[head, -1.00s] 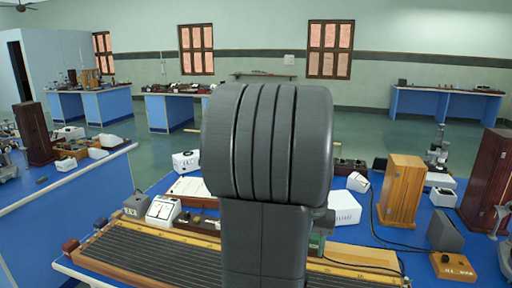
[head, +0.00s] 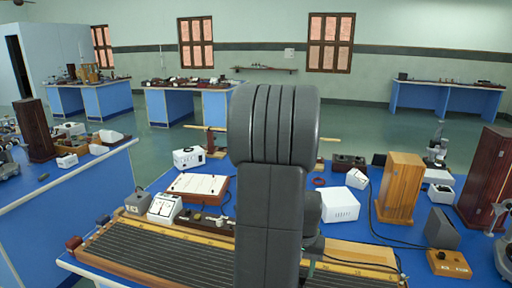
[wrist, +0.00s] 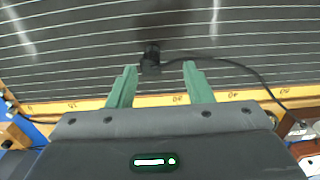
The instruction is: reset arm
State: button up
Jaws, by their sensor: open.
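My gripper (wrist: 160,82) shows in the wrist view with two green fingers spread apart. It is open and nothing is held between the fingers. Past the fingertips lies a dark board with pale lines (wrist: 75,50), edged by a yellow strip (wrist: 82,104). A small black plug-like piece (wrist: 151,58) with a cable sits on the board just beyond the gap between the fingers. In the head view my own arm stands upright in the centre and hides part of the bench; the gripper itself is hidden there.
The blue bench holds the long lined board (head: 170,256), a white box (head: 340,205), a wooden cabinet (head: 400,188), a dark red cabinet (head: 487,178) and a grey wedge (head: 440,228). A cable (head: 385,235) trails on the right. Floor beyond is open.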

notch_tip(320, 180, up, 6)
jog(key=p, duration=0.3)
notch_tip(320, 180, down, 10)
jog(key=shift+f, duration=0.25)
jog(key=shift+r+b, duration=0.3)
jog(key=shift+r, duration=0.3)
jog(key=shift+s+a, duration=0.1)
jog(key=shift+s, duration=0.05)
